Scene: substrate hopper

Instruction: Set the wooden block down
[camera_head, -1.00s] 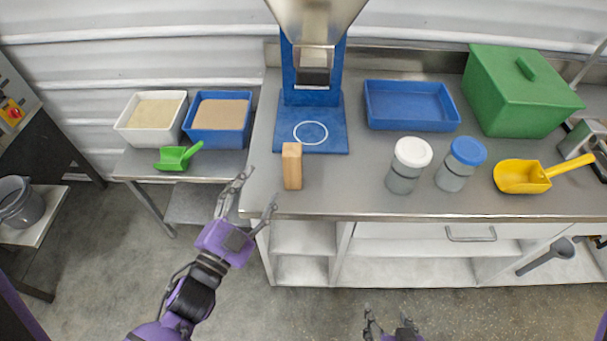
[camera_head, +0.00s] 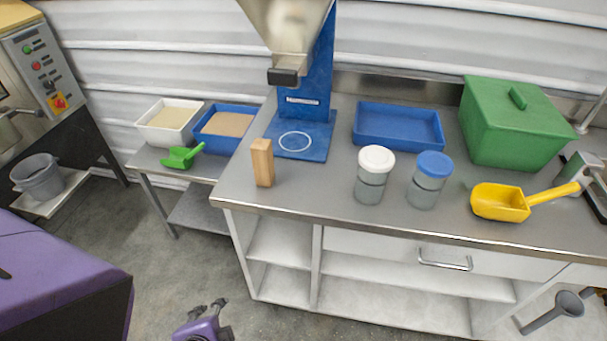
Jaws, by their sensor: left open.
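The wooden block (camera_head: 263,163) stands upright on the left end of the grey metal bench top (camera_head: 318,194), close to the bench's left edge. It is just in front of and left of the blue stand base with a white ring, and nothing holds it. My left gripper (camera_head: 205,308) shows at the bottom edge, below and left of the block. It is open, empty and well apart from the block, and most of its arm is cut off by the frame. My right gripper is not in view.
A hopper (camera_head: 290,25) hangs over the blue stand base (camera_head: 313,148). A white-lidded jar (camera_head: 372,176) and a blue-lidded jar (camera_head: 429,180) stand right of the block, with bare bench between. A blue tray (camera_head: 397,126), green box (camera_head: 518,125) and yellow scoop (camera_head: 497,203) are farther right.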

